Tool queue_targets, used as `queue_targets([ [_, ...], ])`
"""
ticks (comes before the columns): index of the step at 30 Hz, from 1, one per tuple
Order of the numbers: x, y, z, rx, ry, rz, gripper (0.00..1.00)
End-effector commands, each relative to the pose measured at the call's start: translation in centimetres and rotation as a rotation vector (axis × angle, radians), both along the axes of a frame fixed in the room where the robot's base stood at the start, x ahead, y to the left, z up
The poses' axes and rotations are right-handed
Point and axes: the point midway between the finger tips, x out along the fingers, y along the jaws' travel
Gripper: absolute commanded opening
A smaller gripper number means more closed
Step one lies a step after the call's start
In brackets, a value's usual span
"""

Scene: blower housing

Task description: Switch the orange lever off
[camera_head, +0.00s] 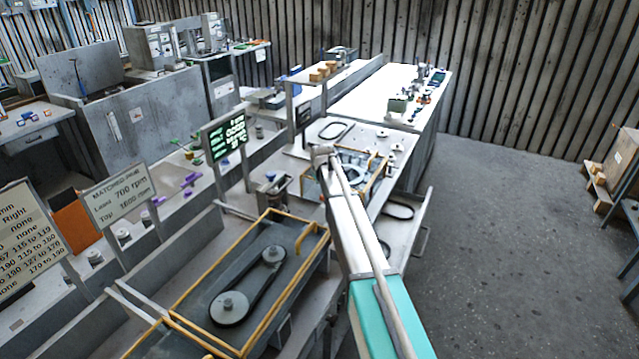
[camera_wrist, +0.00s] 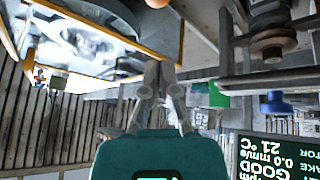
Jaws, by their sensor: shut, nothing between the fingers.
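My gripper (camera_wrist: 158,72) is shut and empty in the wrist view, its two grey fingertips together in front of the teal body. An orange-tan rounded end (camera_wrist: 157,3) is cut off by the top edge of that view, beyond the fingertips; I cannot tell whether it is the lever. No orange lever shows clearly in the head view. A yellow-edged housing (camera_wrist: 183,40) lies beside and beyond the fingertips in the wrist view. In the head view my arm reaches to the bench and covers part of a yellow-edged unit (camera_head: 377,178).
A dark display with green text (camera_head: 227,136) stands left of my arm; it also shows upside down in the wrist view (camera_wrist: 275,155). A yellow-framed belt tray (camera_head: 190,290) lies at front left. An open drawer (camera_head: 418,225) juts out right. The floor (camera_head: 510,220) is clear there.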

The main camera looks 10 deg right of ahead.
Motion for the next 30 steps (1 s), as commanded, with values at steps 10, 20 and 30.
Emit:
queue_targets([
  [10, 1.8, 0.0, -3.1, 0.000, 0.000, 0.000, 0.00],
  [20, 3.4, 0.0, -5.6, 0.000, 0.000, 0.001, 0.00],
  [30, 3.1, -0.1, -7.0, 0.000, 0.000, 0.001, 0.00],
])
